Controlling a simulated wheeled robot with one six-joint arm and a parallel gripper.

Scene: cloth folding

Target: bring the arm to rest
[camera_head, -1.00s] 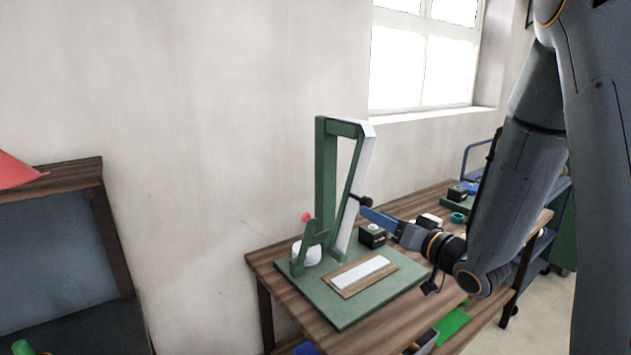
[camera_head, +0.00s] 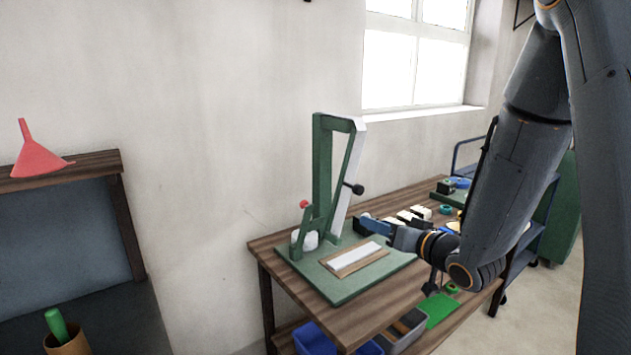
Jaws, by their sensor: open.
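My gripper (camera_head: 372,222) is at the end of my dark grey arm, which reaches in from the right of the head view. The sensorless gap between the fingers is too small to make out clearly, and I see nothing held. I cannot tell whether the fingers touch the stand. No cloth can be made out.
The green stand (camera_head: 322,170) has a tall frame, a black knob and a base with a white strip (camera_head: 355,258). The wooden table (camera_head: 290,290) carries several small items at right. A blue cart (camera_head: 530,240) stands behind my arm. A red funnel (camera_head: 38,160) sits on a cabinet at left.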

